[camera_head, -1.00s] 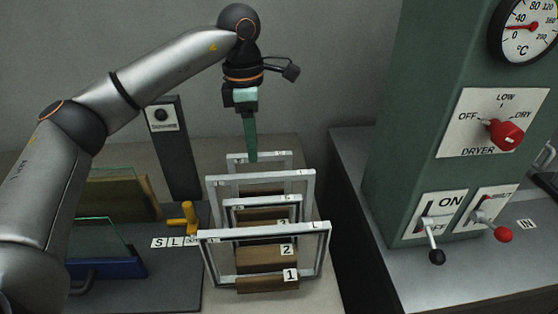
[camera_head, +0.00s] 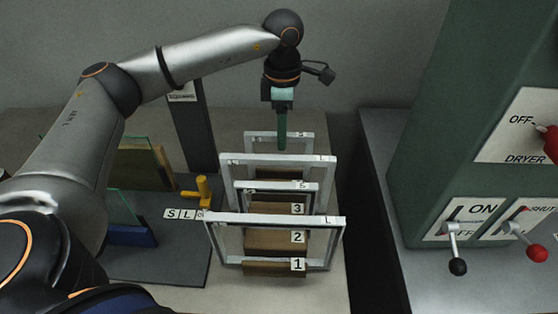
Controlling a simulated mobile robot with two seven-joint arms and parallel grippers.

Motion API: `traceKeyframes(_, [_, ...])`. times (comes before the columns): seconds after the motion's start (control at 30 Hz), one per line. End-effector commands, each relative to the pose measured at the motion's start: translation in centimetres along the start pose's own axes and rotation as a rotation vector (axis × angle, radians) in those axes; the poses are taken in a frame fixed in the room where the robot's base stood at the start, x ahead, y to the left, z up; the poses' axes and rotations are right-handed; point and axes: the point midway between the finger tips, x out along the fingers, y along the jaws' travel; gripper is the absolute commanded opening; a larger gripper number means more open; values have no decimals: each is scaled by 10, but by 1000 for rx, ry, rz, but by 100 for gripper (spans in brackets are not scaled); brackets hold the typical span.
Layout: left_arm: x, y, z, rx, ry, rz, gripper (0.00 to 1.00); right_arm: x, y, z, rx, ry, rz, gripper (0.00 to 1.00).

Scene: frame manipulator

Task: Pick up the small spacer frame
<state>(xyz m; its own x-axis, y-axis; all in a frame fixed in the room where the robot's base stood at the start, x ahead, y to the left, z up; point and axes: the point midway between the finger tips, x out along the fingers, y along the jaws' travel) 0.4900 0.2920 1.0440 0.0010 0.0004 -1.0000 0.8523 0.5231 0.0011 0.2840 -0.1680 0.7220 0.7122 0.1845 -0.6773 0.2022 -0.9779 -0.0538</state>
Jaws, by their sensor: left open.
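Several light grey spacer frames stand upright one behind another in wooden slotted blocks. The front frame (camera_head: 275,220), marked L, is wide. Behind it is a smaller frame (camera_head: 250,186) marked S, then a wide one (camera_head: 300,160) marked L. The rearmost frame (camera_head: 262,136) is small; any letter on it is hidden or unreadable. My left gripper (camera_head: 282,146) is open and points straight down at the rearmost frame's top bar. Its fingers overlap that bar in the picture, seen edge-on; I cannot tell whether they touch it. My right gripper is not in view.
Wooden blocks (camera_head: 270,241) carry number cards 1, 2 and 3. Left are a yellow handle (camera_head: 203,189), S and L cards (camera_head: 178,214), glass panes (camera_head: 120,207) and a dark post (camera_head: 192,125). Right, past a gap, stands a green dryer cabinet (camera_head: 450,90) with levers.

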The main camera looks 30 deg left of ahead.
Motion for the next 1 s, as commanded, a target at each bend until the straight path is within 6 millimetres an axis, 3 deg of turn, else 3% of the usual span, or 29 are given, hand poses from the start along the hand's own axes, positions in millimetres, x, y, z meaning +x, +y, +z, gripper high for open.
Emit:
traceKeyframes(0.27, [38, -5, 3, -1, 2, -2, 55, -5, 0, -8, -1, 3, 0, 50])
traceKeyframes(0.57, [43, -4, 3, 0, 0, -1, 54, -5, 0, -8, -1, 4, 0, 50])
traceKeyframes(1.0, [42, -4, 4, 0, 0, -1, 4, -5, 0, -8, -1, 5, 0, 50])
